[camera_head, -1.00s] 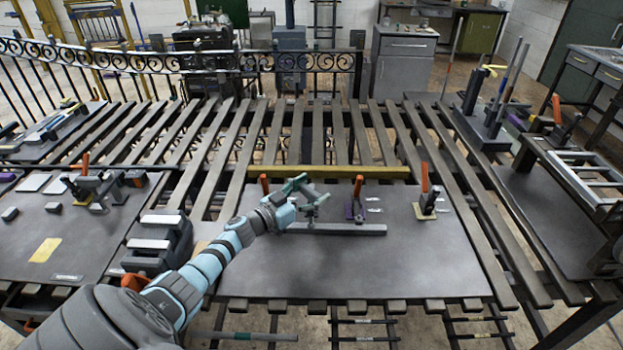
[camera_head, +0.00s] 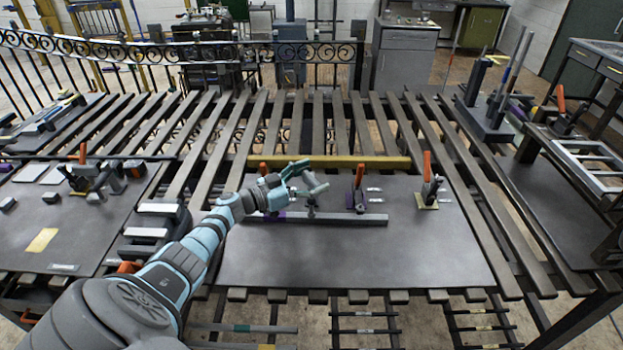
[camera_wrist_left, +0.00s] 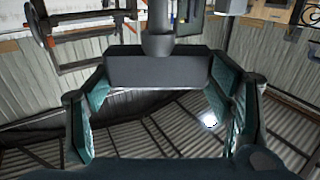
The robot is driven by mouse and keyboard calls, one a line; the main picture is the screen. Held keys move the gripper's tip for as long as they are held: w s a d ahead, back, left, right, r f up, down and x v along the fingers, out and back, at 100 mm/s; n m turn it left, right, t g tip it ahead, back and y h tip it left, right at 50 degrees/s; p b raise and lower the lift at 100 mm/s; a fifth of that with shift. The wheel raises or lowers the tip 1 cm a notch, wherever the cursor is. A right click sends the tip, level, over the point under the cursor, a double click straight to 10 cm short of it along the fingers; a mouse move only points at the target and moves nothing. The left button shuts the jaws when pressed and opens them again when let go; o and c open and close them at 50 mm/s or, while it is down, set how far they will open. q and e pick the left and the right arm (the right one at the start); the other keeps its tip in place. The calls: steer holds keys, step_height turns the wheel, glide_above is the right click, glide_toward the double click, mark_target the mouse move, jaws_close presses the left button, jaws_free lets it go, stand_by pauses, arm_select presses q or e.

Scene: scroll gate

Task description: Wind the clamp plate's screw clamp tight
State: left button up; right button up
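The clamp plate is the large dark plate (camera_head: 350,262) on the slatted table. A long grey bar (camera_head: 350,220) lies across it, with the screw clamp's upright spindle (camera_head: 311,210) at the bar. My left gripper (camera_head: 307,179) reaches in from the left at the spindle's top, its teal fingers apart. In the left wrist view the dark handle block (camera_wrist_left: 157,70) with its stem (camera_wrist_left: 159,28) sits between the fingertips, which appear to meet its two ends. Whether the clamp presses the bar is too small to tell. My right gripper is not in view.
Toggle clamps with orange handles stand on the plate, one in the middle (camera_head: 358,190) and one at right (camera_head: 429,187). A yellow bar (camera_head: 335,162) lies behind the plate. Another plate with clamps (camera_head: 45,230) is at left. The plate's front is bare.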

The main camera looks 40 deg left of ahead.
arm_select(q)
steer(key=shift+o, duration=0.6)
steer(key=shift+s+a+f, duration=0.1)
steer(key=shift+s, duration=0.05)
steer(key=v, duration=1.1)
steer(key=shift+s, duration=0.35)
